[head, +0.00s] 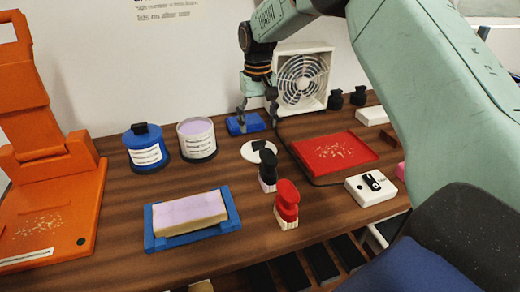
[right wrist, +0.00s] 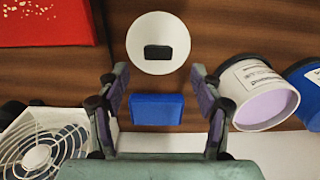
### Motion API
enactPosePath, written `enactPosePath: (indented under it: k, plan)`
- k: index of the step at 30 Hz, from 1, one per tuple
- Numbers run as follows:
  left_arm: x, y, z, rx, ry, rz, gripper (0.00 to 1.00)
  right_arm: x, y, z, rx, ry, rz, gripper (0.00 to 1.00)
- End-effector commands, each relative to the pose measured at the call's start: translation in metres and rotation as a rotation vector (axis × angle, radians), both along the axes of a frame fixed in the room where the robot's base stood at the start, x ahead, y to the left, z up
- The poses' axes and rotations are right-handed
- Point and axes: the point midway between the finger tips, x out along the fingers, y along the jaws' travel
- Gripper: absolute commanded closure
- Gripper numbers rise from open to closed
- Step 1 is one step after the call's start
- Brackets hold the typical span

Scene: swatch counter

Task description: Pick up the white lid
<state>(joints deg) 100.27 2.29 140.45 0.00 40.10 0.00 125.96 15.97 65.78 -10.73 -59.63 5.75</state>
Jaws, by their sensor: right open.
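The white lid (head: 250,157) is a round disc with a dark knob, lying flat on the brown wooden counter. It also shows in the right wrist view (right wrist: 140,48), beyond the fingertips. My right gripper (head: 257,108) is open and empty, with its fingers pointing down behind the lid, near a small blue block (head: 240,126). In the right wrist view the gripper (right wrist: 160,82) has its fingers spread, and the blue block (right wrist: 158,112) shows between them. The gripper does not touch the lid. My left gripper is not in view.
An open white pot (head: 198,146) and a lidded blue pot (head: 146,152) stand left of the lid. Black and red stamps (head: 287,205) stand in front. A red tray (head: 355,150) lies right, a white fan (head: 302,75) stands behind, and a blue-framed pad (head: 190,212) lies front left.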

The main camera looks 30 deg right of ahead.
Motion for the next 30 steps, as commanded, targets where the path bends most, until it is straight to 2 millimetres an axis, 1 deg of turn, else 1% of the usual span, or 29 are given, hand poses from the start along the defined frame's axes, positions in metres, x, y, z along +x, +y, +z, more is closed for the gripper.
enactPosePath:
  k: [1,8,12,15,18,22,23,30]
  plan:
    - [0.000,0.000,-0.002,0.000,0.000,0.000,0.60,0.000,0.000,-0.009,0.000,0.004,0.000,0.34]
    - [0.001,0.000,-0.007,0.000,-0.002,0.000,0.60,-0.004,-0.002,-0.028,0.000,0.001,-0.001,0.34]
    - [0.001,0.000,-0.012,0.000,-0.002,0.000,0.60,-0.008,-0.003,-0.049,-0.001,0.002,-0.001,0.34]
    - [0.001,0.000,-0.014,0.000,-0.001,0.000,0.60,-0.006,-0.003,-0.061,-0.001,0.000,0.000,0.34]
    - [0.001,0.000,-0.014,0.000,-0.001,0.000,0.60,-0.005,-0.003,-0.064,-0.001,-0.001,0.000,0.34]
    - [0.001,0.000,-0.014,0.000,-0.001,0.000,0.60,-0.005,-0.003,-0.064,-0.001,-0.001,0.000,0.34]
    - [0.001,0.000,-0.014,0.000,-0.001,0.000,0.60,-0.005,-0.003,-0.064,-0.001,-0.001,0.000,0.35]
    - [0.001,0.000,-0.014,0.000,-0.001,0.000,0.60,-0.005,-0.003,-0.063,-0.001,-0.001,-0.001,0.55]
